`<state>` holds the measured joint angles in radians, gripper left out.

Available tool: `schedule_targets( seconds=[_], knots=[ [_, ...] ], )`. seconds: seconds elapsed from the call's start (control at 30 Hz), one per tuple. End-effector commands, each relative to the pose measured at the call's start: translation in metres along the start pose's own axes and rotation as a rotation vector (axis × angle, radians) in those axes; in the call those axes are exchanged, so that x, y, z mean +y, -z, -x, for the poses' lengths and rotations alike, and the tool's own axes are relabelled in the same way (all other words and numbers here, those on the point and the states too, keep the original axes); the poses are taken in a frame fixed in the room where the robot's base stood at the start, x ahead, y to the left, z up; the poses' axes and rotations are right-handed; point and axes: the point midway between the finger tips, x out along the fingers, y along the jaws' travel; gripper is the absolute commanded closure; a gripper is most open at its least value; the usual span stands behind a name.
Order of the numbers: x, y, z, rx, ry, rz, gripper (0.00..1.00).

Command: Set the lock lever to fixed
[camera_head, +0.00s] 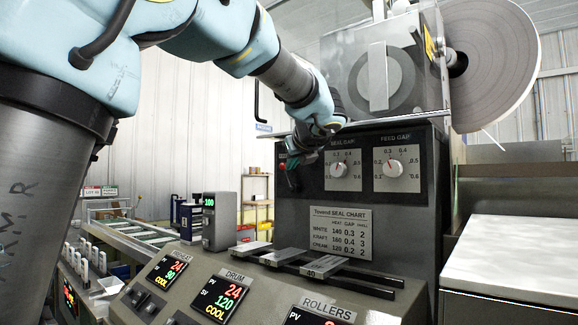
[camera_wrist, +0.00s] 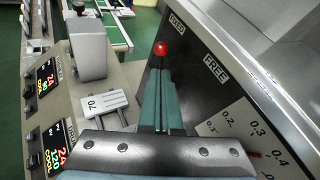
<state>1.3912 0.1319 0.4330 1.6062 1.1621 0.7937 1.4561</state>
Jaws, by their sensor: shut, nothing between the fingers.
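The lock lever shows as a round red knob (camera_wrist: 161,48) in the wrist view, on the dark panel face beside the FIXED label (camera_wrist: 177,22) and the FREE label (camera_wrist: 215,70). Its stem is hidden behind my fingers. My gripper (camera_wrist: 161,75) is shut and empty, its teal fingers pointing at the knob and their tips just below it in the picture. I cannot tell whether they touch. In the head view a small red spot, likely the knob (camera_head: 283,166), shows at the panel's left edge beside my gripper (camera_head: 292,176), which partly hides that area.
The seal gap dial (camera_head: 339,170) and feed gap dial (camera_head: 393,169) sit right of my gripper. Below are sliding tabs (camera_head: 285,257) and the sloped control displays (camera_head: 217,299). A grey box (camera_head: 219,221) stands left. A large roll (camera_head: 490,60) is at upper right.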

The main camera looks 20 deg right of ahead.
Motion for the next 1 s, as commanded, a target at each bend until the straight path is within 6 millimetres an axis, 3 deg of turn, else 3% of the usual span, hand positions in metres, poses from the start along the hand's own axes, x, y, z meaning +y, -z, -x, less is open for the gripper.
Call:
schedule_targets(
  seconds=[0.1,0.3,1.0],
  knots=[
    [0.0,-0.001,-0.018,0.0,-0.002,-0.002,1.0],
    [0.0,0.0,-0.032,0.0,-0.001,0.0,1.0],
    [0.002,-0.01,-0.043,0.081,-0.003,0.052,1.0]
  ],
)
